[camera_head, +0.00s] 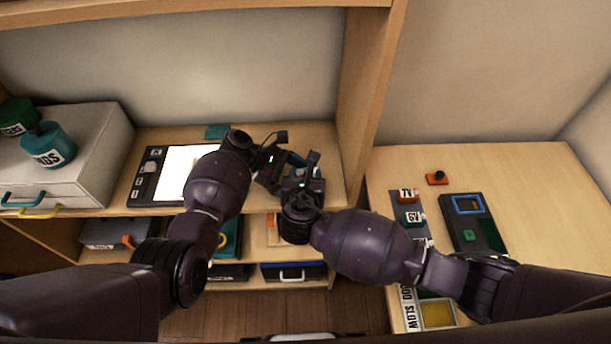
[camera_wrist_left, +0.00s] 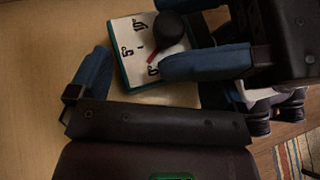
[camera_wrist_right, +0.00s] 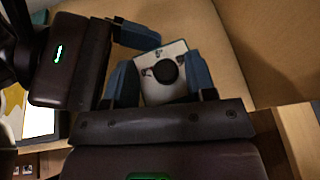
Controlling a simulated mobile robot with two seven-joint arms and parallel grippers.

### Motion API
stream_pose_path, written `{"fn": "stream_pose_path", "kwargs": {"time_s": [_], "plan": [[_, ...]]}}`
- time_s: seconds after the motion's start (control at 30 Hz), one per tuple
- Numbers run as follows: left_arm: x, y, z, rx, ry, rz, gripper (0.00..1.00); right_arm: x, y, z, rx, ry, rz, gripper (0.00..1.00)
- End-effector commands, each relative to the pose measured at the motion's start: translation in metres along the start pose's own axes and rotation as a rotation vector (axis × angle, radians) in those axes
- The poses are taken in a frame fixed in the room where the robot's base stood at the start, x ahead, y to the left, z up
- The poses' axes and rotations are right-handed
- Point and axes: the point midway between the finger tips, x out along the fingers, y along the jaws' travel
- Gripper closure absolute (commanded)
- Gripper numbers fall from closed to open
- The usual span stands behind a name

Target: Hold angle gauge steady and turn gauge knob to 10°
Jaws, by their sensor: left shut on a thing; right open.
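The angle gauge (camera_wrist_left: 136,48) has a white face with 0°, 5° and 10° marks and a teal edge. Its round black knob (camera_wrist_left: 170,32) has a red pointer (camera_wrist_left: 152,57) directed near the 0° mark. My left gripper (camera_head: 279,160) is shut on the gauge body, with a blue finger beside it in the left wrist view. My right gripper (camera_head: 307,171) is open, its blue fingers on either side of the knob (camera_wrist_right: 167,69) in the right wrist view, with gaps visible. In the head view my grippers hide most of the gauge.
A dark device with a white panel (camera_head: 187,163) lies on the shelf left of my grippers. A drawer box (camera_head: 103,135) with a teal bottle (camera_head: 50,150) stands farther left. A wooden upright (camera_head: 362,90) is close right. The right table (camera_head: 545,190) holds a dark device (camera_head: 468,222).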

Motion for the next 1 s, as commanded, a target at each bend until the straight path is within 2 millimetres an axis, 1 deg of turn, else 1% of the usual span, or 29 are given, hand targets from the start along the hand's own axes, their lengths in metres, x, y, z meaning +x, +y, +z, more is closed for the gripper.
{"fn": "stream_pose_path", "kwargs": {"time_s": [0.13,0.27,0.37,0.6,0.7,0.83,1.0], "plan": [[-0.001,0.0,-0.001,-0.001,0.001,0.0,0.17,-0.002,-0.001,0.0,-0.001,0.0,-0.001,0.49],[-0.001,0.0,-0.001,-0.001,0.001,0.001,0.18,-0.013,-0.001,0.0,0.0,0.0,0.0,0.49],[-0.001,0.0,-0.001,-0.001,0.001,0.001,0.18,-0.029,-0.001,0.0,0.002,0.0,0.001,0.49],[-0.001,0.0,-0.001,-0.001,0.002,0.0,0.18,-0.076,-0.001,0.0,0.002,0.001,0.001,0.49],[-0.001,0.0,-0.001,-0.001,0.002,0.0,0.18,-0.093,0.0,0.0,0.001,0.001,0.001,0.49],[-0.001,0.0,-0.001,-0.001,0.002,0.0,0.18,-0.109,0.0,0.0,0.001,0.001,0.001,0.49],[-0.001,0.0,-0.001,-0.001,0.002,0.0,0.18,-0.119,0.0,0.0,0.0,0.0,0.0,0.49]]}}
